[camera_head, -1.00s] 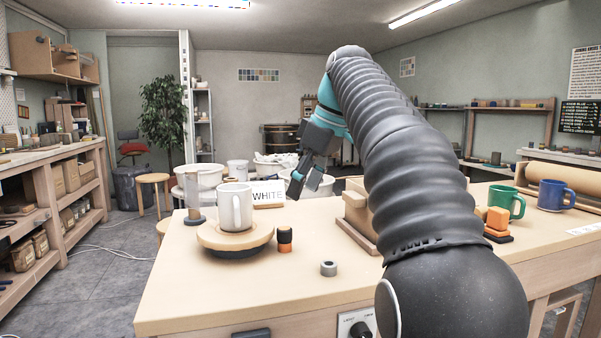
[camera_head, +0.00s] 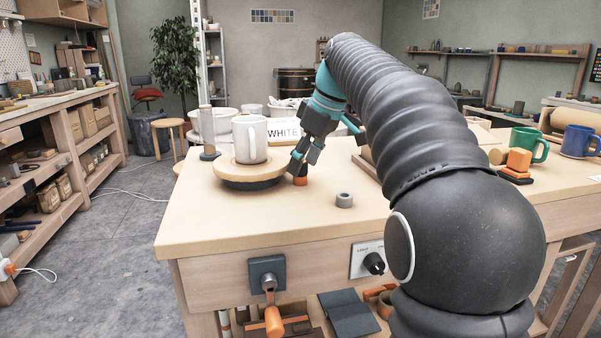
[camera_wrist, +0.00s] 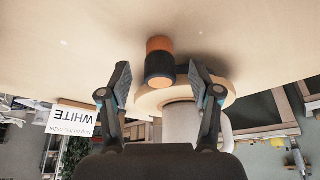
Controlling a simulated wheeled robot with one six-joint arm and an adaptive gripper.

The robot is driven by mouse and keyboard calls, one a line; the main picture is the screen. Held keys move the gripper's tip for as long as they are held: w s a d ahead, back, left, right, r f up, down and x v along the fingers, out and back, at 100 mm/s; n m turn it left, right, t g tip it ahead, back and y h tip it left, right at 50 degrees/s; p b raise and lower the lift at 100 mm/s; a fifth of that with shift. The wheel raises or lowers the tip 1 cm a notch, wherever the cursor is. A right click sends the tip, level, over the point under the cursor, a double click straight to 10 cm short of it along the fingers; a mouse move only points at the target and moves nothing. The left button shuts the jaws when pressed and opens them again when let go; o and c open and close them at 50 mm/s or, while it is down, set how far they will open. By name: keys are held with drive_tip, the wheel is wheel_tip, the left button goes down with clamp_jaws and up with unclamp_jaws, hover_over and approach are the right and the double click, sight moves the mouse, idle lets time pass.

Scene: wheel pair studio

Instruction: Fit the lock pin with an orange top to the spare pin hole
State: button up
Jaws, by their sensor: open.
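A short cylinder, black above and orange below (camera_head: 301,181), stands on the table just right of the wheel. It is the closest match to the lock pin, but I cannot tell for sure. In the upside-down wrist view its orange part (camera_wrist: 160,44) lies nearer the table than its black part. My gripper (camera_head: 299,163) points down at it, open. In the wrist view my gripper (camera_wrist: 158,73) has one finger to each side of the cylinder, with gaps. A grey hollow ring (camera_head: 344,201) stands on the table to its right; I cannot tell whether it is the spare pin hole.
A white mug (camera_head: 250,139) stands on the round wheel (camera_head: 247,175) close by. A WHITE sign (camera_head: 284,130) stands behind. A grey post (camera_head: 208,139) is at the left. An orange handle (camera_head: 273,320) hangs from the table's front. The front tabletop is clear.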

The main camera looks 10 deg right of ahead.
drive_tip(key=shift+x, duration=1.15)
clamp_jaws()
